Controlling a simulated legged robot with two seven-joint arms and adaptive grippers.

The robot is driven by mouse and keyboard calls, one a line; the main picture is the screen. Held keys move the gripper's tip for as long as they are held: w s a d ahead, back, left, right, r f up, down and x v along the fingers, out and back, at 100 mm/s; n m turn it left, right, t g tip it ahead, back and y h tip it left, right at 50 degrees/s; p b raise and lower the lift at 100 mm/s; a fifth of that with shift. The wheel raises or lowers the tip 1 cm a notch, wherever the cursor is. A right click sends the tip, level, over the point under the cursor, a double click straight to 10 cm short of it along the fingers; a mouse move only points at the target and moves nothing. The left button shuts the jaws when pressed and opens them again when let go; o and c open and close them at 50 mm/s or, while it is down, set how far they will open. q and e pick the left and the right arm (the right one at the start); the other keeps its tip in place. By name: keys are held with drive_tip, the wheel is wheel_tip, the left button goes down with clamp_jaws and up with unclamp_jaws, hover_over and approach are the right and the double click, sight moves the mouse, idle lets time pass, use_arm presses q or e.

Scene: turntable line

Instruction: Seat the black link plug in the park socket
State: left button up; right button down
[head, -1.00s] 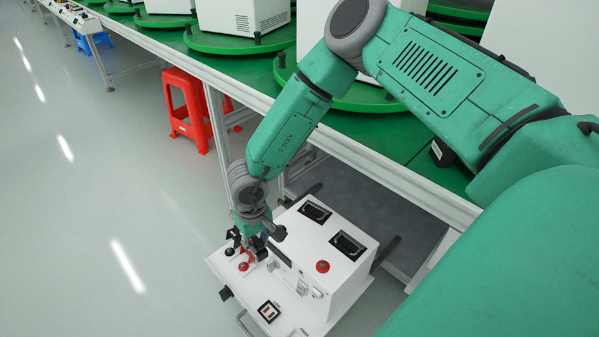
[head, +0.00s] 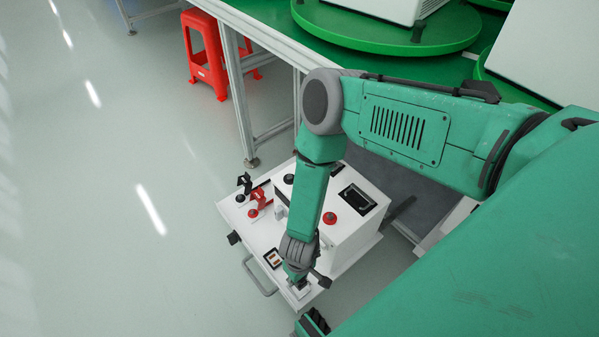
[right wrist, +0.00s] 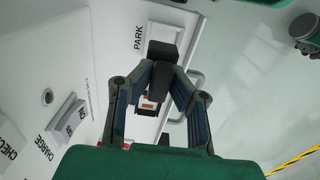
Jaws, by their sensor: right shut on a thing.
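The black link plug (right wrist: 163,65) is a dark block between the fingertips of my right gripper (right wrist: 166,76), which is shut on it. In the right wrist view it overlaps the pale framed park socket (right wrist: 178,41) beside the PARK label. I cannot tell whether the plug touches the socket. In the head view my right gripper (head: 298,284) is low over the near corner of the white cart (head: 253,240), above a pale plate (head: 301,294); the plug is hidden there.
A black-framed socket with orange contacts (head: 272,257) is beside the gripper. Red and black handles (head: 259,199) stand on the cart's left part. A white box with a red button (head: 330,218) rises behind. A cart handle (head: 258,277) juts out over open floor.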

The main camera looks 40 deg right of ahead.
drive_tip(key=f, duration=0.1)
drive_tip(key=f+b, duration=0.1)
drive_tip(key=f, duration=0.1)
drive_tip(key=f+b, duration=0.1)
drive_tip(key=f, duration=0.1)
drive_tip(key=shift+a, duration=0.25)
drive_tip(key=shift+r, duration=0.1)
drive_tip(key=shift+d, duration=0.1)
drive_tip(key=c, duration=1.6)
unclamp_jaws()
drive_tip(key=shift+o, duration=0.2)
drive_tip(key=shift+r, duration=0.1)
wheel_tip(320, 180, up, 12)
drive_tip(key=p, duration=0.5)
